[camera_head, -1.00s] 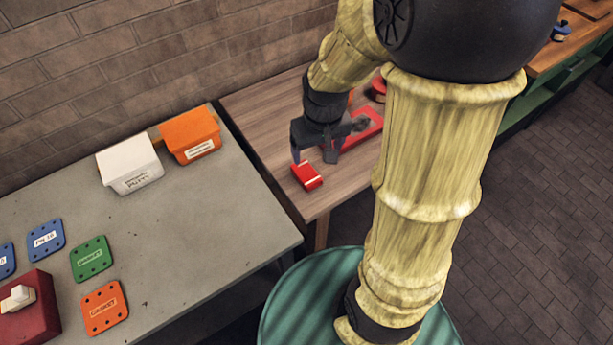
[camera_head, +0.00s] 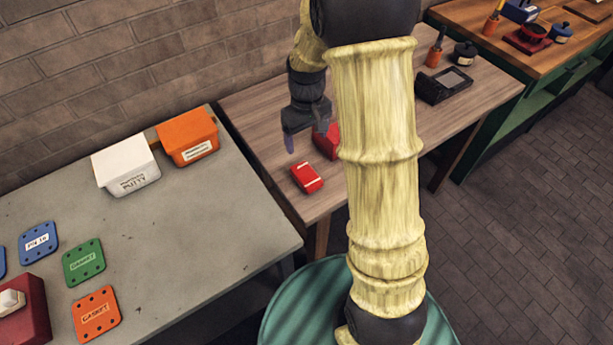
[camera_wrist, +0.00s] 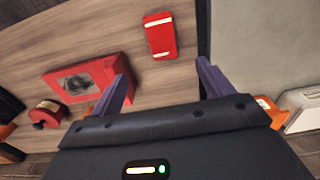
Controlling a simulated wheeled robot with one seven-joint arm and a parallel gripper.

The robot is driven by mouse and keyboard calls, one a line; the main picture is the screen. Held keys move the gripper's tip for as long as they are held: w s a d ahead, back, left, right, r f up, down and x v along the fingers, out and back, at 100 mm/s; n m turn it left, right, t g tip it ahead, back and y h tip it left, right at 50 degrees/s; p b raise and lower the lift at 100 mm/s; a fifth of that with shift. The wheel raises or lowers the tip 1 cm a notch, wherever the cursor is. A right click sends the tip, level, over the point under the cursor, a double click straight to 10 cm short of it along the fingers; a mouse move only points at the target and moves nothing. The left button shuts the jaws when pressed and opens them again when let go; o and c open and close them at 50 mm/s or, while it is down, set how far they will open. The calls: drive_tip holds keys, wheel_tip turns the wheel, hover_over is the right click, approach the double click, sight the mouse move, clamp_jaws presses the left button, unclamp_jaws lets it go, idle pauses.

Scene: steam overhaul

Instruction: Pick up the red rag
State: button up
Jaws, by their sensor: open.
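The red rag (camera_head: 307,178) is a small folded red block with pale stripes. It lies on the wooden table near its left front corner, and in the wrist view the rag (camera_wrist: 160,36) is at the top centre, beyond the fingertips. My gripper (camera_head: 304,138) is open and empty, above the table and behind the rag in the head view. In the wrist view my gripper (camera_wrist: 162,77) shows two purple fingers spread apart, with bare wood between them. The fingers do not touch the rag.
A red tray (camera_wrist: 112,69) with a dark round patch lies near the rag, partly hidden by my arm in the head view. The grey table (camera_head: 215,230) at left holds a white bin (camera_head: 127,168), an orange bin (camera_head: 188,135) and flat gaskets. A black device (camera_head: 443,86) sits farther right.

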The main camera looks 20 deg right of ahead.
hover_over(306, 174)
drive_tip(key=f, duration=0.9)
drive_tip(key=shift+w+d+f, duration=0.2)
drive_tip(key=shift+w+f, duration=0.1)
drive_tip(key=shift+f, duration=0.05)
drive_tip(key=shift+s+f+p, duration=0.1)
drive_tip(key=shift+f+p, duration=0.1)
drive_tip(key=shift+p, duration=0.1)
wheel_tip(306, 174, down, 5)
drive_tip(key=shift+s+a+r+p, duration=0.1)
drive_tip(key=shift+s+a+p, duration=0.05)
drive_tip(key=shift+p, duration=0.2)
drive_tip(key=c, duration=1.1)
drive_tip(key=shift+r, duration=0.1)
drive_tip(key=shift+c, duration=0.2)
